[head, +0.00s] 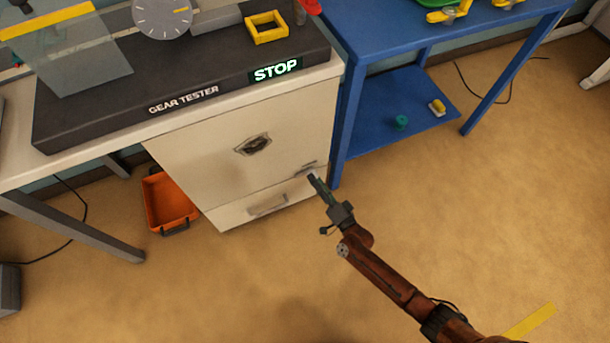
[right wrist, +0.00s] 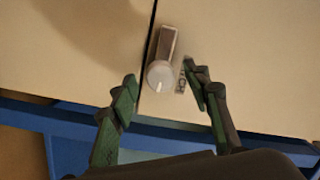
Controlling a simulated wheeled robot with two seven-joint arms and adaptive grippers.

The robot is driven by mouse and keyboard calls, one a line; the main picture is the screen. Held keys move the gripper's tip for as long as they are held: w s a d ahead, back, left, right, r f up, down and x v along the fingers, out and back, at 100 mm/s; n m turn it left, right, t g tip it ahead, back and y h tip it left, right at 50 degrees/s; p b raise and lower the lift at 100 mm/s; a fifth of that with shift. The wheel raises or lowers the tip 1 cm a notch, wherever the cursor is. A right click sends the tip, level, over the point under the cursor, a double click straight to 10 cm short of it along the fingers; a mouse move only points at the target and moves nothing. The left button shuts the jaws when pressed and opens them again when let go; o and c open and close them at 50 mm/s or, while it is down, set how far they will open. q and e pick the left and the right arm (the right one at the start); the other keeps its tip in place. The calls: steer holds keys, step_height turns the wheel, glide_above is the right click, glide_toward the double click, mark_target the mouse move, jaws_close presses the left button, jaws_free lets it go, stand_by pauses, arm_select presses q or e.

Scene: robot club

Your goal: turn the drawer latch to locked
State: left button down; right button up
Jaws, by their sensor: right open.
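The drawer latch (right wrist: 165,52) shows in the right wrist view as a grey bar with a round pale end, on the cream cabinet front beside a dark seam. A small dark label (right wrist: 181,82), too blurred to read surely, is beside its round end. My right gripper (right wrist: 159,76) is open, its two fingers on either side of the latch's round end; I cannot tell whether either touches it. In the head view the right gripper (head: 313,180) is at the cabinet's lower right and mostly hides the latch. The drawer (head: 267,205) appears shut. My left gripper is out of view.
The gear tester (head: 184,101) with a lit STOP sign stands on top of the cabinet. A blue table (head: 385,40) with a lower shelf stands close to the right. An orange bin (head: 168,202) is on the floor at the left.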

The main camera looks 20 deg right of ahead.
steer(key=shift+w+a+f+b, duration=0.1)
steer(key=shift+w+b, duration=0.05)
steer(key=shift+w, duration=0.45)
steer(key=shift+w+a+b, duration=0.1)
steer(key=shift+w+b, duration=0.05)
steer(key=shift+w, duration=0.45)
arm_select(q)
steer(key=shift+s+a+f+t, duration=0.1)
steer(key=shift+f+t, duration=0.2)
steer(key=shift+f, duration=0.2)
arm_select(e)
steer(key=shift+c, duration=0.6)
steer(key=shift+d, duration=0.1)
steer(key=c, duration=1)
